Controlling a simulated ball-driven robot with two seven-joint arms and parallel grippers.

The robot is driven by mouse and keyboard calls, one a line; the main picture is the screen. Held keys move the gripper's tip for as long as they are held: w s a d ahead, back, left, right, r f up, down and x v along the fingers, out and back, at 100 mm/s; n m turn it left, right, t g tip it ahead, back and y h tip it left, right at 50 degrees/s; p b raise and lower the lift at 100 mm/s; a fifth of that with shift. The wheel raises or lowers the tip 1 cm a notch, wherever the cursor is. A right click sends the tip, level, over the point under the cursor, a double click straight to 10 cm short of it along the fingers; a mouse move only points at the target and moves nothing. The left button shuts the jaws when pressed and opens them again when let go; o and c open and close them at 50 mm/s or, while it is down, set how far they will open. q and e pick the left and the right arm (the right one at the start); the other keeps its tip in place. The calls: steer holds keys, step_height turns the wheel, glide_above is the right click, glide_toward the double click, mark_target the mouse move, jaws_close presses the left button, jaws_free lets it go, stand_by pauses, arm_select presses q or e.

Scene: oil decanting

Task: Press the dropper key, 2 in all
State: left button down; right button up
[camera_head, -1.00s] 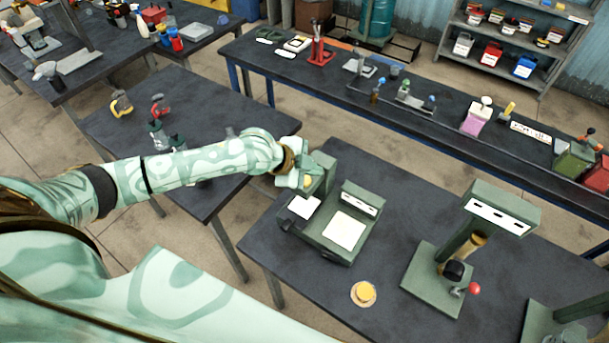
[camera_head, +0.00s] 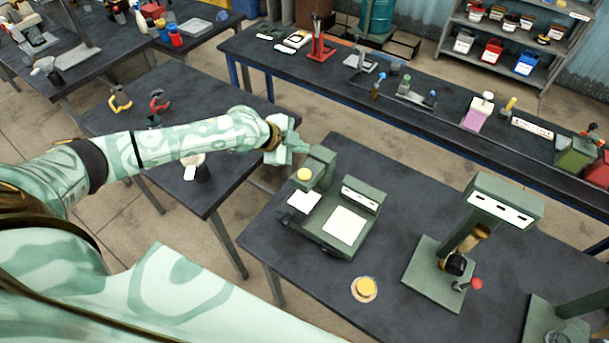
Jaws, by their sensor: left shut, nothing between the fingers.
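A green machine (camera_head: 350,197) with a white pad and a white display strip stands on the near right table. Its left post carries a yellow round key (camera_head: 304,174), which is in clear view. My left gripper (camera_head: 291,147) is shut and empty, just up and left of that post, apart from the yellow key. A second yellow round button (camera_head: 365,288) sits on a pale disc on the table in front of the machine. I cannot tell from its looks which yellow one is named the dropper key. My right gripper is not in view.
A green stand (camera_head: 490,205) with a display and a red-knobbed lever is to the right of the machine. Another green device (camera_head: 565,318) is at the lower right edge. The table (camera_head: 300,258) is bare at its front left. A long bench lies behind.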

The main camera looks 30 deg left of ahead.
arm_select(q)
steer(key=b, duration=0.5)
glide_above(300, 174)
step_height(300, 174, down, 5)
steer(key=shift+d+f, duration=0.1)
steer(key=shift+f, duration=0.1)
steer(key=shift+f+b, duration=0.45)
steer(key=shift+f, duration=0.5)
steer(key=shift+f, duration=0.1)
stand_by(0.6)
steer(key=shift+f, duration=0.3)
steer(key=shift+s+f+b, duration=0.1)
steer(key=shift+f+b, duration=0.3)
steer(key=shift+f, duration=0.05)
stand_by(0.6)
steer(key=shift+r, duration=0.15)
steer(key=shift+r+p, duration=0.75)
steer(key=shift+p, duration=0.1)
